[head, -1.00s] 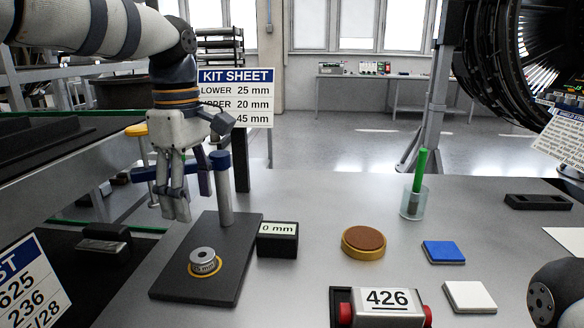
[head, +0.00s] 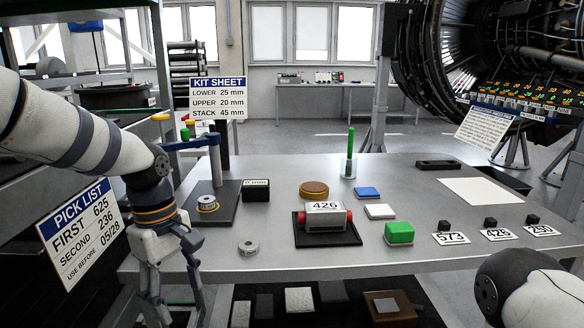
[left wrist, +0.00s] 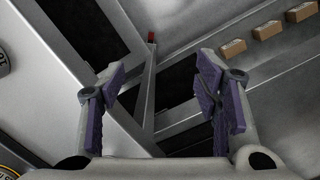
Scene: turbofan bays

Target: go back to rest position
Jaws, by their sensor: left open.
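My left gripper (head: 172,292) hangs pointing down in front of the table's left front edge, apart from everything on the table (head: 285,185). It is open and empty; in the left wrist view its purple-padded fingers (left wrist: 165,100) stand apart with nothing between them. My right arm shows only as a white and dark link at the lower right of the head view, and its gripper is out of view.
A gauge stand (head: 216,190) with a ring (head: 207,203) on its base is at the table's left. A loose metal ring (head: 248,248) lies near the front edge. A 426 block (head: 325,218), green block (head: 399,232) and number tags stand rightward. A pick list sign (head: 78,232) is beside my left arm.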

